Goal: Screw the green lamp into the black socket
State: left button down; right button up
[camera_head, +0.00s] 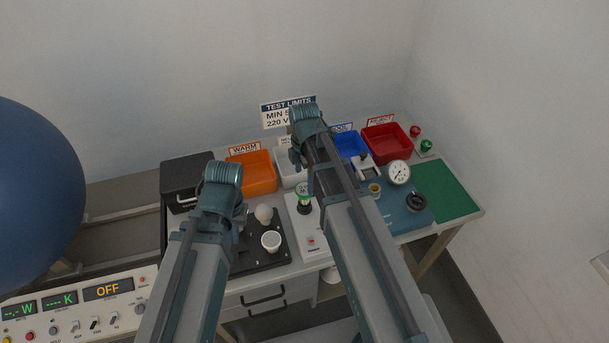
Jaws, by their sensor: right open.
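A small lamp-like piece with a green band (304,202) stands upright on the pale tester panel at the middle of the bench. I cannot tell for sure that it is the green lamp. My right gripper (309,188) is open just above it; its fingertips are mostly covered by my arm. On the black board (262,258) are a white round bulb (264,213) and a white cup-shaped socket (271,240). I cannot make out a black socket there; my left arm covers part of the board. My left gripper is mostly hidden behind that arm, so its jaws do not show.
Orange (262,184), blue (351,143) and red (381,149) bins line the back. A black case (184,176) stands at left. A gauge (399,172) and black round piece (416,202) are at right. The green mat (446,192) is clear. A blue ball (35,200) fills the left edge.

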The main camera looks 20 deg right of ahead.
aim_at(305, 194)
pick_arm(q)
notch_tip(305, 194, down, 10)
jog(key=b, duration=0.8)
jog(key=shift+r, duration=0.25)
pick_arm(e)
notch_tip(305, 194, down, 10)
jog(key=shift+r, duration=0.25)
pick_arm(q)
jog(key=shift+r, duration=0.1)
pick_arm(e)
jog(key=c, duration=1.3)
jog(key=m, duration=0.6)
jog(key=shift+c, duration=0.2)
jog(key=m, duration=0.5)
jog(key=shift+m, duration=0.4)
jog(key=m, duration=1.1)
